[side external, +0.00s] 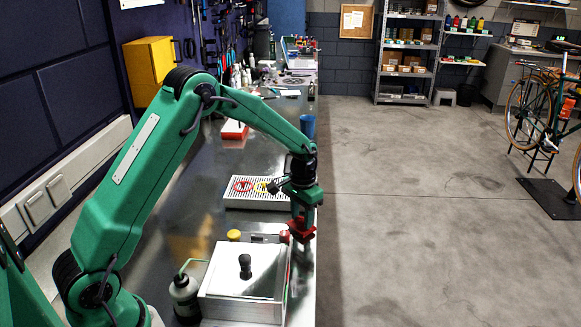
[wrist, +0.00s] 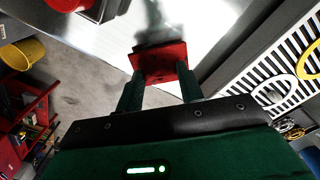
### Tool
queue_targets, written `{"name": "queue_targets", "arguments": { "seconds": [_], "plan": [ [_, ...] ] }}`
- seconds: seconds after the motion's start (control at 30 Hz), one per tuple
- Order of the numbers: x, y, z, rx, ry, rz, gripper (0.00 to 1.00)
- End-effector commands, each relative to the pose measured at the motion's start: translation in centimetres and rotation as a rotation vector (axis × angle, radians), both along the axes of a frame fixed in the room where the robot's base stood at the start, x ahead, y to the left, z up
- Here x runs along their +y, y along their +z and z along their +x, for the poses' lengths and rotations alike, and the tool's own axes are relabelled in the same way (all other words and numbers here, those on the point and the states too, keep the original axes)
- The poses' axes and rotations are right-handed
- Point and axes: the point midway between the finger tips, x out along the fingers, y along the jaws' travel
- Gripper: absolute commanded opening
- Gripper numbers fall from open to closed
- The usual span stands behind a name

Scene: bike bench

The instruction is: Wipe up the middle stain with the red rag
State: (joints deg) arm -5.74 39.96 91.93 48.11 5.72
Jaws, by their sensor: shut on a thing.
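My gripper (side external: 302,215) points down over the right edge of the metal bench (side external: 222,160). It is shut on the red rag (side external: 301,232), which hangs below the fingers close to the bench top. In the wrist view the rag (wrist: 160,60) is a flat red piece between the green fingertips (wrist: 160,78). A blurred grey patch (wrist: 152,22) shows on the bright surface beyond the rag; I cannot tell whether it is a stain or a shadow. I cannot make out the middle stain clearly in either view.
A white box (side external: 240,300) with a black knob stands in front, beside a dark bottle (side external: 185,298). A slotted tray (side external: 236,204) with coloured rings lies just behind my gripper. A blue cup (side external: 307,125) stands farther back. Right of the bench is open floor.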

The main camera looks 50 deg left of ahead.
Motion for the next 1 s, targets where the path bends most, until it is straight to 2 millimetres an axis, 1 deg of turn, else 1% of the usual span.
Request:
{"name": "queue_targets", "arguments": {
  "seconds": [1.0],
  "plan": [
    [-0.02,-0.79,-0.03,0.0,0.0,0.0,0.16]
  ]
}}
